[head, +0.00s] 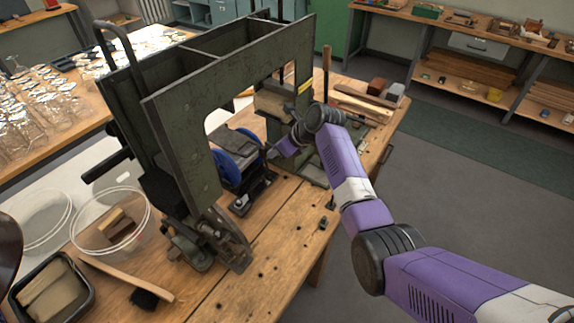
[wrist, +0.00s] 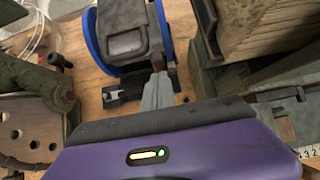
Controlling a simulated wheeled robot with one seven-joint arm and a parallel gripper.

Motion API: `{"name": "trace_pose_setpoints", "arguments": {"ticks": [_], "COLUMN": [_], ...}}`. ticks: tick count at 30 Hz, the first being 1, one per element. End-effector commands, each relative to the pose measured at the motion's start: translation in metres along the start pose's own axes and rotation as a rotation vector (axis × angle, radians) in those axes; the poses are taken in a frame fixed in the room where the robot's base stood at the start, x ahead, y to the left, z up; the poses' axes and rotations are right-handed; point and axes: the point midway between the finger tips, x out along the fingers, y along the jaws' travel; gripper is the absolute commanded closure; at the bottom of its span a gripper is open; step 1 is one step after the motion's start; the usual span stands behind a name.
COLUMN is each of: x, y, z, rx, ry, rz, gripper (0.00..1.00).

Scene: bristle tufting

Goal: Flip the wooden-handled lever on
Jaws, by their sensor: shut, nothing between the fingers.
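A thin upright wooden handle (head: 326,62), which looks like the lever's, stands at the right side of the dark green machine, behind my wrist. Its lower end is hidden by my arm, so I cannot tell how it is set. My gripper (head: 283,150) is in front of the machine's right opening, lower than the handle and to its left. In the wrist view, the grey fingers (wrist: 158,90) are shut and empty, near a blue-rimmed reel (wrist: 90,35) with a dark block on it. I cannot make out the wooden handle in the wrist view.
The green machine frame (head: 170,130) rises over the wooden bench (head: 265,245). Clear round tubs (head: 110,225), a black tray (head: 50,290) and a wooden-handled brush (head: 125,278) lie at the left. Wood strips (head: 365,98) lie behind my arm. Open floor is at the right.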

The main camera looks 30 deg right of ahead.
Motion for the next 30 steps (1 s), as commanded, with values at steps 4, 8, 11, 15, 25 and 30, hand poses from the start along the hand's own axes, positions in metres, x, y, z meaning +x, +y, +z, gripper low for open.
{"name": "trace_pose_setpoints", "arguments": {"ticks": [4,8,11,15,25,30], "x": [0.0051,0.0068,0.0080,0.0085,0.0083,0.0028], "y": [-0.0016,-0.0028,-0.0030,-0.0031,-0.0032,-0.0059], "z": [0.0089,0.0124,0.0132,0.0137,0.0136,0.0124], "rx": [-0.001,-0.001,0.000,0.000,0.000,0.002], "ry": [0.000,0.000,0.001,0.000,0.000,0.001], "rz": [0.000,-0.001,-0.001,-0.001,-0.001,-0.001], "gripper": [1.00,1.00,1.00,1.00,1.00,1.00]}}
